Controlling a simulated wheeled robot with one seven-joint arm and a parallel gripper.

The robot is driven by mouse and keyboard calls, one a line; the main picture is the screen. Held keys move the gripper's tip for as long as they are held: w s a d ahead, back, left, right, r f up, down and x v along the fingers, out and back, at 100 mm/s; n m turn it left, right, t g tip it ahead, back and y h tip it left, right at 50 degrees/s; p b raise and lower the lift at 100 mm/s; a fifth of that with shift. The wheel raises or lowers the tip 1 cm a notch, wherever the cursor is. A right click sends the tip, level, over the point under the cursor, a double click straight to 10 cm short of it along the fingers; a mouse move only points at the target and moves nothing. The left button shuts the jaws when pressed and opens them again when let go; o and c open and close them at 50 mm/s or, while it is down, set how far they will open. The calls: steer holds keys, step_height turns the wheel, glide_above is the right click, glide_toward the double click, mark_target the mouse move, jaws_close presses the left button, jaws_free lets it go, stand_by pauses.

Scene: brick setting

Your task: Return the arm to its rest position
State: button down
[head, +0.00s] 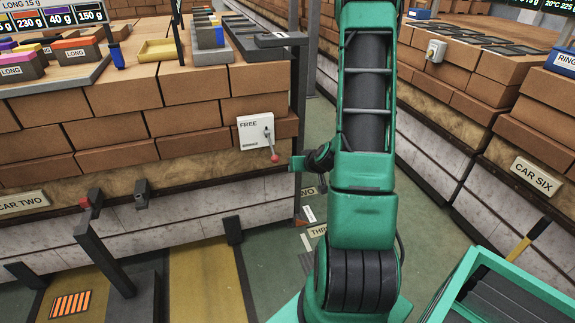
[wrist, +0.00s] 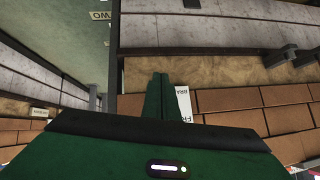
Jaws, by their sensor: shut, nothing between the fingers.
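My arm (head: 362,190) is green with dark ribbed sections and rises through the middle of the head view. My gripper (head: 294,163) shows partly at the left of the arm, in front of the corner of the brick-faced counter. In the wrist view my gripper's fingers (wrist: 160,82) are together with nothing between them. A white panel marked FREE (head: 253,125) with a red-knobbed lever (head: 275,157) is on the counter's side, left of my gripper. The panel's edge shows beside the fingers in the wrist view (wrist: 184,104). The gripper appears apart from the lever.
The counter (head: 190,90) carries trays and colored blocks at left. Another counter labeled CAR SIX (head: 537,177) stands at right. A teal open crate (head: 462,272) is at lower right. A post with a red-tipped handle (head: 105,258) stands at lower left. Green floor (head: 430,215) is open between the counters.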

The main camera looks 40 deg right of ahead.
steer(key=shift+s+a+r, duration=0.1)
steer(key=shift+s+a, duration=0.05)
steer(key=shift+s, duration=0.35)
stand_by(0.3)
steer(key=s+a+r+n+g+y, duration=0.2)
steer(key=s+a+r+g, duration=0.25)
steer(key=a+r, duration=0.4)
steer(key=s+a+r+m+g, duration=0.1)
steer(key=s+a+r, duration=0.1)
steer(key=s+r, duration=0.2)
steer(key=s+a+r+g, duration=0.2)
steer(key=s+a+r, duration=0.1)
steer(key=s, duration=0.7)
steer(key=s+a+r+m+g, duration=0.1)
steer(key=s+a+r+g, duration=0.1)
steer(key=s, duration=0.5)
step_height(320, 180, up, 3)
steer(key=shift+a+f+m+y, duration=0.15)
steer(key=shift+a+m+y, duration=0.15)
steer(key=shift+a, duration=0.4)
